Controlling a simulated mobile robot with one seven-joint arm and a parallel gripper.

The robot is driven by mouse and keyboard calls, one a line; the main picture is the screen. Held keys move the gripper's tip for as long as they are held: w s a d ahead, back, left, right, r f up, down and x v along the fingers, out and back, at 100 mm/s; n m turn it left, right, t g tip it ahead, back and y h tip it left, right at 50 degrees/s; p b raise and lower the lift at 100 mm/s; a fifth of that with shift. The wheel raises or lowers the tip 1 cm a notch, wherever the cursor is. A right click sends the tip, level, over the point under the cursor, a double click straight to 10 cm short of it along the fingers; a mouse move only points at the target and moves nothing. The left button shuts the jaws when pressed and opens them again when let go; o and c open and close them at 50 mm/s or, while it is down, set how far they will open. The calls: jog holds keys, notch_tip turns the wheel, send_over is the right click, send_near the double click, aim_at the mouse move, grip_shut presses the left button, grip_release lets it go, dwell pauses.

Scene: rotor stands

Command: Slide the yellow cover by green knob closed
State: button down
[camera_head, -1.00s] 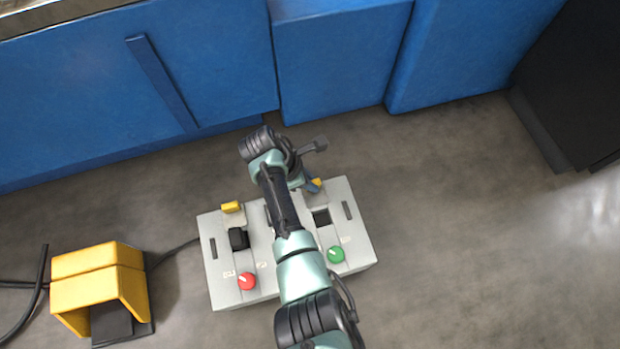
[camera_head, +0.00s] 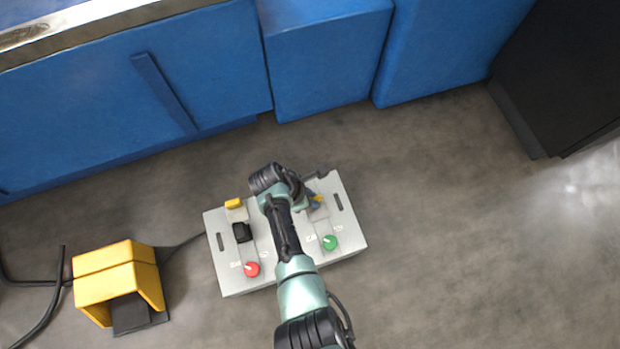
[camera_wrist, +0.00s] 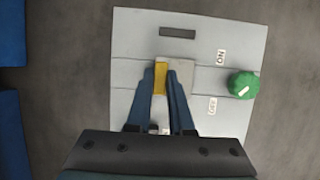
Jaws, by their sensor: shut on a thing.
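The grey control box (camera_head: 354,240) stands on the floor and has two sliding covers with yellow tabs. The green knob (camera_head: 329,242) is on its right half; it also shows at the right in the wrist view (camera_wrist: 243,84). The yellow tab (camera_wrist: 160,78) of the cover by the green knob is between the fingers of my gripper (camera_wrist: 160,72), which is shut on it. The cover's pale plate (camera_wrist: 183,70) extends from the tab toward the knob, and no dark opening shows between them. In the head view my arm partly hides this cover's yellow tab (camera_head: 317,198).
On the box's left half are a red knob (camera_head: 252,269), a dark opening (camera_head: 242,232) and another yellow tab (camera_head: 233,203). A yellow foot pedal (camera_head: 115,275) with cables stands at the left. Blue cabinets (camera_head: 325,60) line the back. Floor to the right is clear.

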jog(key=shift+s+d+f, duration=0.1)
jog(key=shift+s, duration=0.2)
jog(key=c, duration=0.8)
grip_release()
jog(key=shift+w, duration=0.1)
jog(key=shift+r, duration=0.35)
jog(key=p+v, duration=0.9)
jog(key=v, duration=0.3)
jog(key=shift+a, duration=0.25)
jog(key=shift+r, duration=0.1)
